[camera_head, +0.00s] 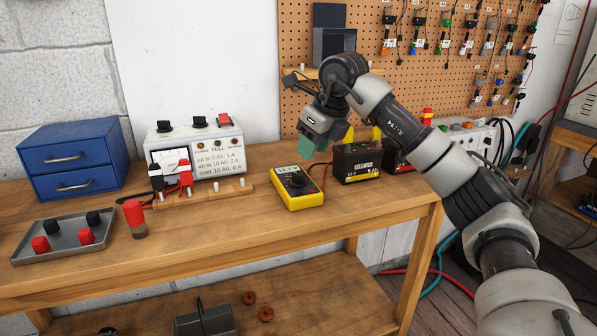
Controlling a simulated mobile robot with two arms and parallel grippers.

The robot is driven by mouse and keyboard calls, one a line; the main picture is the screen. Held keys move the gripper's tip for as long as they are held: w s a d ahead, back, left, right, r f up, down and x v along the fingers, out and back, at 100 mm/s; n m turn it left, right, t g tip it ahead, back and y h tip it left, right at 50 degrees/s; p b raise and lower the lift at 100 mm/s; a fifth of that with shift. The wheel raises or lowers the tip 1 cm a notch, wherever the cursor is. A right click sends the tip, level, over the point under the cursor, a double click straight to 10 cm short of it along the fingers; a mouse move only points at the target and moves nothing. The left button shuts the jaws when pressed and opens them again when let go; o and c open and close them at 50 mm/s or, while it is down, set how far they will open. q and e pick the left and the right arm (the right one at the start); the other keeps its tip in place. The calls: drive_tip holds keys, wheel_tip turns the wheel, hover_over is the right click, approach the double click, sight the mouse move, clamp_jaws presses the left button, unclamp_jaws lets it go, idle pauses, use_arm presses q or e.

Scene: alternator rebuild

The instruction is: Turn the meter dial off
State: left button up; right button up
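The yellow multimeter (307,200) lies on the wooden bench with its small display (287,170) toward the back. Its round black dial (297,181) is in the middle of its face; the pointer setting is too small to read. My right gripper (312,149), with green fingertips, hangs above and a little behind the meter, apart from it. I cannot tell whether its fingers are open or shut. My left gripper is not in view.
A black battery (357,163) with yellow trim stands right of the meter. A charger (225,152) with clamps, a red-capped cylinder (135,220), a grey tray (63,266) and blue drawers (72,161) stand left. Bench front is clear before the meter.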

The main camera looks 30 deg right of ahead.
sight(301, 174)
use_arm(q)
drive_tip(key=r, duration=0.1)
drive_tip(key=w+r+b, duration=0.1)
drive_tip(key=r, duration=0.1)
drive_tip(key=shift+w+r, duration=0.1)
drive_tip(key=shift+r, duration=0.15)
use_arm(e)
drive_tip(key=x, duration=0.8)
clamp_jaws()
